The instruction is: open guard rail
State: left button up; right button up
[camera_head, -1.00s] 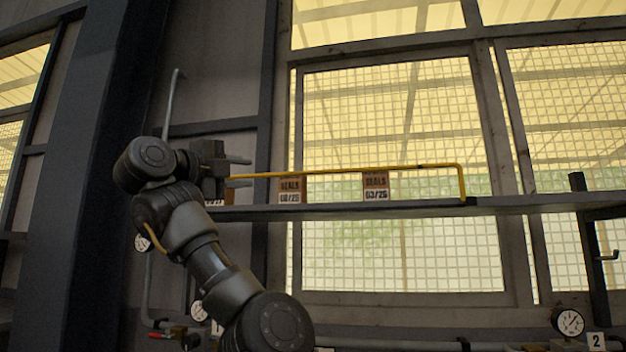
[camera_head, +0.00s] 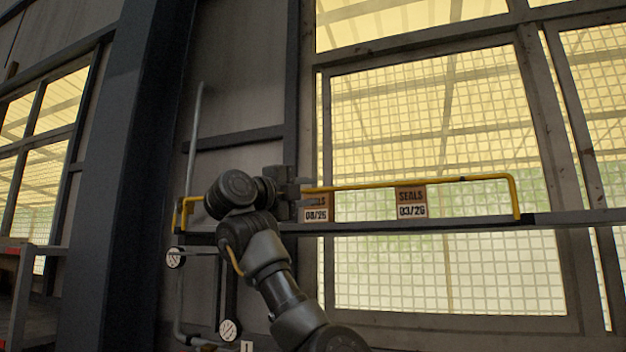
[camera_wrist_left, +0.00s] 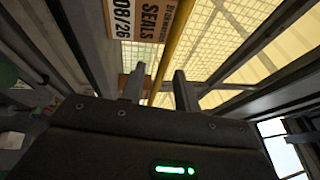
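The guard rail is a thin yellow bar (camera_head: 430,182) running along the front of a shelf, with its right end bent down to the shelf edge. Its left bend (camera_head: 184,208) shows left of my arm; the stretch between is hidden by my wrist and gripper. My left gripper (camera_head: 306,190) is at the rail, pointing right. In the left wrist view, the fingers (camera_wrist_left: 159,88) stand apart with the yellow bar (camera_wrist_left: 172,48) passing between them. I cannot tell whether either finger touches it. My right gripper is not in view.
The shelf (camera_head: 440,226) carries boxes labelled SEALS (camera_head: 411,202) just behind the rail. A dark post (camera_head: 135,150) stands left of my arm. Gauges (camera_head: 229,330) and pipes are below. A mesh window (camera_head: 440,120) lies behind the shelf.

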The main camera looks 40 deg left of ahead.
pick_arm(q)
jog(key=shift+w+a+r+p, duration=0.1)
jog(key=shift+w+r+p, duration=0.15)
jog(key=shift+w, duration=0.15)
jog(key=shift+w+a+r+p, duration=0.15)
jog(key=shift+w+p, duration=0.1)
jog(key=shift+w, duration=0.15)
jog(key=shift+w+d+f, duration=0.1)
jog(key=shift+w+d, duration=0.2)
jog(key=shift+w, duration=0.25)
jog(key=shift+s+a, duration=0.1)
jog(key=shift+c, duration=1.2)
grip_shut()
